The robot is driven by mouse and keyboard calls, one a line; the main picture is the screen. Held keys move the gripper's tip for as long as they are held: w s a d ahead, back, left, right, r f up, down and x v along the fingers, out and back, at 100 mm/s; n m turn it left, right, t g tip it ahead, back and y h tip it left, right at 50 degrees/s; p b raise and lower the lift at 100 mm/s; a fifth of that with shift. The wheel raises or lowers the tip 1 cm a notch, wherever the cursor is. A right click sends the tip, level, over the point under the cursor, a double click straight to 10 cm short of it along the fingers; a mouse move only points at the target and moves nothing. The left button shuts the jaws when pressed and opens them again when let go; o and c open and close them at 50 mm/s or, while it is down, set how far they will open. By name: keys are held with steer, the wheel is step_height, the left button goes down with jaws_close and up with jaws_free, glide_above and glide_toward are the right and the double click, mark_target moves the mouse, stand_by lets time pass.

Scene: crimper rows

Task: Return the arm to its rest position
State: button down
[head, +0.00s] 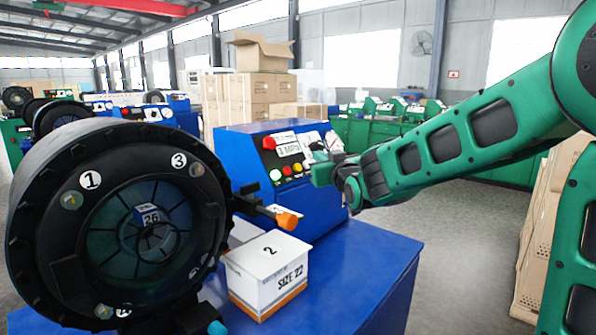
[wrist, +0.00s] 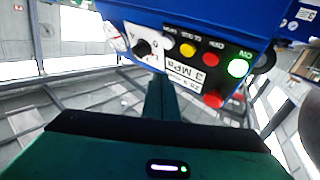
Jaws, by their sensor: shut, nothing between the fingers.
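My green arm (head: 447,142) reaches in from the right. My gripper (head: 322,172) is in front of the blue control box (head: 235,160), close to the right part of its panel. I cannot tell from the head view whether it touches the panel. In the wrist view my gripper (wrist: 165,98) shows as a narrow green shape, shut and empty. The control panel (wrist: 180,55) appears upside down there, beyond the fingers, with a gauge, a black knob, a "3 MPa" label, a lit green button and a red mushroom button.
A black crimper head (head: 75,215) stands at the left on the blue bench (head: 365,265). A white box marked "SIZE 22" (head: 262,285) and an orange-tipped lever (head: 286,220) are beside it. Wooden crates (head: 545,235) stand at the right. The bench's right part is clear.

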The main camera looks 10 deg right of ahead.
steer(key=s+d+f+m+g+h, duration=0.4)
steer(key=s+d+f+g, duration=0.5)
steer(key=s+d+f, duration=0.65)
steer(key=s+f+m+g+y, duration=0.1)
steer(key=s+f+g, duration=0.3)
steer(key=s, duration=1.2)
steer(key=s+d+f+m+g+y, duration=0.1)
steer(key=s+g, duration=0.4)
steer(key=s, duration=1.1)
step_height(320, 180, down, 3)
steer(key=shift+d+r+m+y, duration=0.15)
steer(key=shift+m+y, duration=0.35)
steer(key=shift+m, duration=0.7)
steer(key=shift+w+f, duration=0.3)
steer(key=shift+w, duration=0.25)
